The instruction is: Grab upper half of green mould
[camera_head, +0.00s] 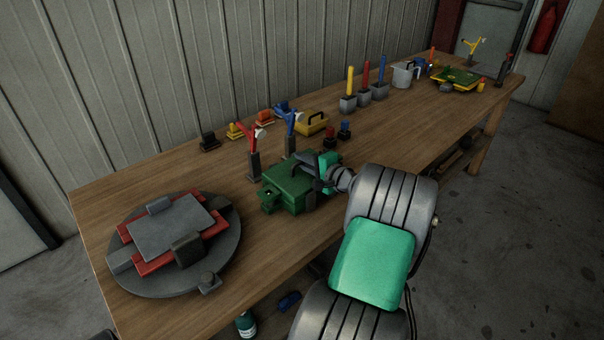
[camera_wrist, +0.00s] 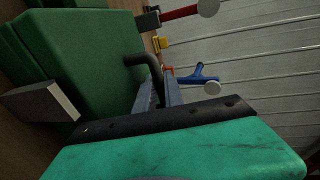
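The green mould (camera_head: 288,189) is a blocky closed box on the wooden table, with its upper half on top. In the wrist view the upper half (camera_wrist: 85,60) fills the left side, and its black bar handle (camera_wrist: 140,60) sticks out from it. My gripper (camera_wrist: 161,85) reaches the handle from the side. Its two grey fingers are close together with the handle between them, so it looks shut on the handle. In the head view my gripper (camera_head: 318,168) is at the mould's top, and my wrist hides part of the mould's right side.
A round grey turntable (camera_head: 130,285) with a red and grey mould (camera_head: 175,226) stands at the left. Red (camera_head: 253,165) and blue (camera_head: 290,145) clamps stand just behind the green mould. A yellow box (camera_head: 311,123) and several tools line the back. Table right of the mould is clearer.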

